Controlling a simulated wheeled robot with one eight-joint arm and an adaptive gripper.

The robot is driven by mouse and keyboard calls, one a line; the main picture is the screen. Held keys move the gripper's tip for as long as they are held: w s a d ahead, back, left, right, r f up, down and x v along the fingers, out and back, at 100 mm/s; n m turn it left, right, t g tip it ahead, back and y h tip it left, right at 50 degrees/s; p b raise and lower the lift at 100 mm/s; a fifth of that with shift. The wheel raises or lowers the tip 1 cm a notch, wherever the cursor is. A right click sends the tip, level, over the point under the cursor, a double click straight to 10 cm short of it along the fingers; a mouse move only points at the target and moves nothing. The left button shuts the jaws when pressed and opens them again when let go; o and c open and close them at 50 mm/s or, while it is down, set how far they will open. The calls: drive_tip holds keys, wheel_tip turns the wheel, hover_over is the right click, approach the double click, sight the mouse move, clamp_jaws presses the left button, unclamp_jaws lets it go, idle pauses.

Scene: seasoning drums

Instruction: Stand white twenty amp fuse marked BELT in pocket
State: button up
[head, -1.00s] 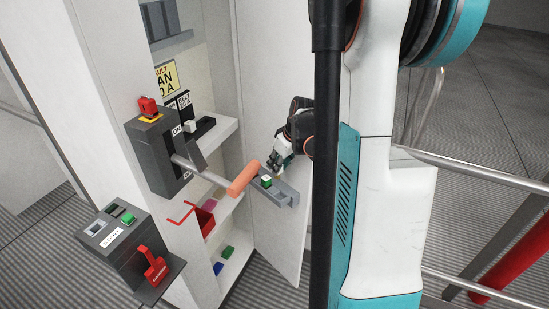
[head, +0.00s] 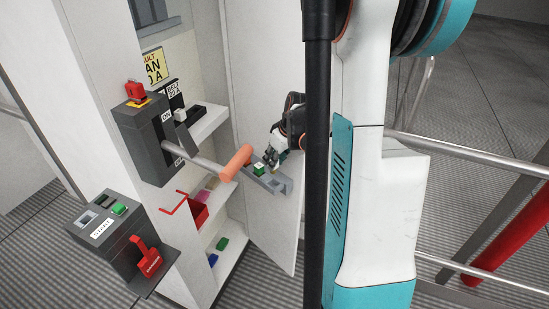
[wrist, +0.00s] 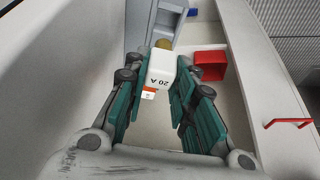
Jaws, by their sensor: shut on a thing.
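In the wrist view, my gripper (wrist: 162,68) is shut on a white fuse (wrist: 162,72) marked 20 A, with a brass-coloured end. The word BELT cannot be read on it. In the head view, my gripper (head: 272,160) is close to a grey rail (head: 285,184) at the white door, with an open pocket at the rail's right end. The held fuse cannot be told clearly there. A grey compartmented holder (wrist: 152,22) shows beyond the fuse in the wrist view.
An orange-handled lever (head: 236,162) sticks out close left of the rail. A red tray (head: 198,212) is on the cabinet shelf, and it also shows in the wrist view (wrist: 210,65).

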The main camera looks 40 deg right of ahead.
sight(275, 172)
drive_tip(key=shift+f+b, duration=1.3)
drive_tip(key=shift+f, duration=0.6)
drive_tip(key=shift+f+b, duration=1.55)
drive_tip(key=shift+f, duration=0.05)
idle(0.5)
drive_tip(key=o, duration=1.1)
drive_tip(key=shift+o, duration=0.2)
drive_tip(key=v, duration=1.2)
